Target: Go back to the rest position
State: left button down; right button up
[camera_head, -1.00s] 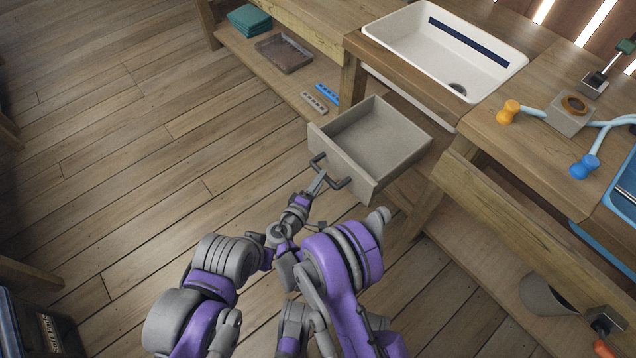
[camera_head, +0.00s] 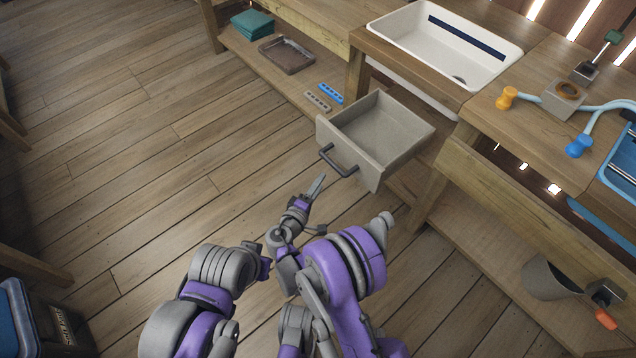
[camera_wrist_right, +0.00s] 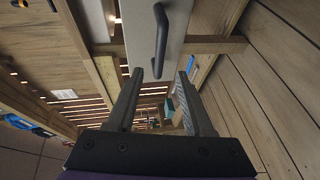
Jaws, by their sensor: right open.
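My right gripper (camera_head: 316,188) is open and empty in the head view, just in front of the pulled-out grey drawer. The drawer (camera_head: 328,135) is open and empty under the counter. Its dark bar handle (camera_head: 338,162) is apart from my fingertips. In the right wrist view my two fingers (camera_wrist_right: 162,85) stand wide apart with nothing between them. The handle (camera_wrist_right: 160,40) shows beyond them, on the drawer front (camera_wrist_right: 180,25). My left arm (camera_head: 225,268) is folded at the lower left, and I cannot make out its gripper.
A white sink (camera_head: 400,40) is set in the counter. Orange and blue knobs (camera_head: 506,98) sit on the right counter. The wooden floor at left is clear.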

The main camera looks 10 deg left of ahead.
jog(key=s+d+r+m+g, duration=0.1)
jog(key=d+r+m+g, duration=0.1)
jog(key=d+r, duration=0.35)
jog(key=s+d+r+m+g+h, duration=0.1)
jog(key=d+r+m+g, duration=0.15)
jog(key=d, duration=0.65)
jog(key=s+d+r+m+g, duration=0.2)
jog(key=d+r, duration=0.1)
jog(key=d, duration=0.4)
jog(key=s+d+r+m+g+y, duration=0.1)
jog(key=s+d+m+g+y, duration=0.15)
jog(key=s, duration=0.55)
jog(key=s+d+r+m+g+y, duration=0.1)
jog(key=s+d+m, duration=0.2)
jog(key=s, duration=0.6)
jog(key=s+d+r+m+g+y, duration=0.1)
jog(key=s+d+m, duration=0.15)
jog(key=s, duration=0.55)
pick_arm(q)
notch_tip(320, 180, up, 23)
jog(key=w+t+p, duration=0.1)
jog(key=p, duration=1.9)
jog(key=shift+w, duration=0.25)
pick_arm(e)
notch_tip(320, 180, up, 23)
jog(key=w, duration=0.1)
jog(key=shift+d+r+t, duration=0.2)
jog(key=shift+d+t, duration=0.05)
jog(key=shift+t, duration=0.15)
